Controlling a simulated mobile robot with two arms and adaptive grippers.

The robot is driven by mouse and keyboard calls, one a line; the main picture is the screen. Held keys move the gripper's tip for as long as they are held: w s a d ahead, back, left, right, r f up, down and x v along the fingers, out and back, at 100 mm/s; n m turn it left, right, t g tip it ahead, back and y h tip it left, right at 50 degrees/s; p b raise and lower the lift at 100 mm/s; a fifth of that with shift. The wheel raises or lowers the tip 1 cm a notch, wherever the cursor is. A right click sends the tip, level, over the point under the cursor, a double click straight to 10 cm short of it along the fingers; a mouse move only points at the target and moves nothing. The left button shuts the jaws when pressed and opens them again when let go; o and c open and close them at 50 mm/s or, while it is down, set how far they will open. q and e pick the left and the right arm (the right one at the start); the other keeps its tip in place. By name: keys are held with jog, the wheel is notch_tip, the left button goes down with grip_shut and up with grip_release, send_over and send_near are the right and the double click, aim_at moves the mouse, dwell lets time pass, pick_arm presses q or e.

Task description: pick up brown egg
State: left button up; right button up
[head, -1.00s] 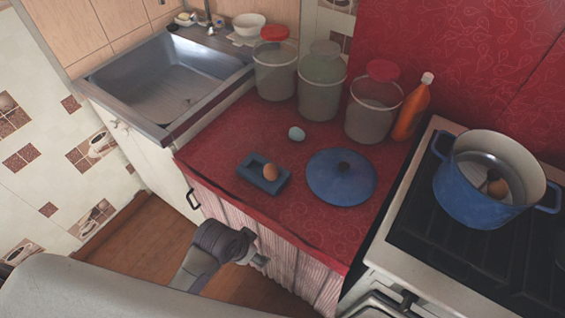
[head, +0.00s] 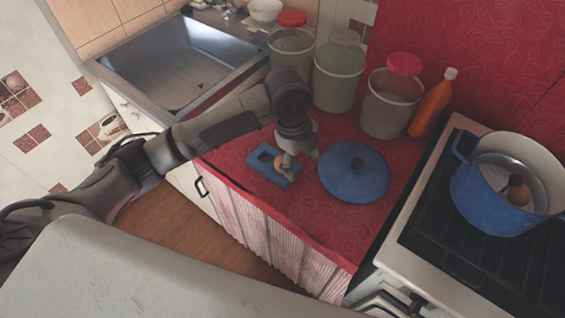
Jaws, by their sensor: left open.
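A brown egg (head: 279,163) sits in the small blue tray (head: 257,164) on the red counter, partly covered by my left gripper. My left gripper (head: 288,168) is open and points down at the egg, with its fingers at the egg's right side. I cannot tell whether they touch it. Another brown egg (head: 517,194) shows inside the blue pot (head: 483,194) on the stove. My right gripper is not in view.
A blue lid (head: 345,180) lies right of the tray. Lidded canisters, such as the one with a red lid (head: 390,107), and an orange bottle (head: 430,106) stand behind. The sink (head: 175,70) is at the back left.

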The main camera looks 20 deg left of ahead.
aim_at(282, 158)
pick_arm(q)
jog(key=w+a+r+m+y, duration=0.2)
jog(key=w+a+r+m, duration=0.15)
jog(key=a+r, duration=0.25)
jog(key=shift+n+g, duration=0.25)
jog(key=shift+g, duration=0.05)
jog(key=f, duration=0.7)
jog(key=shift+w+d+f+p, duration=0.2)
jog(key=shift+w+f+p, duration=0.05)
jog(key=shift+f+p, duration=0.1)
jog(key=shift+a+f+p, duration=0.1)
jog(key=shift+f+p, duration=0.35)
jog(key=shift+f, duration=2.3)
jog(key=c, duration=0.8)
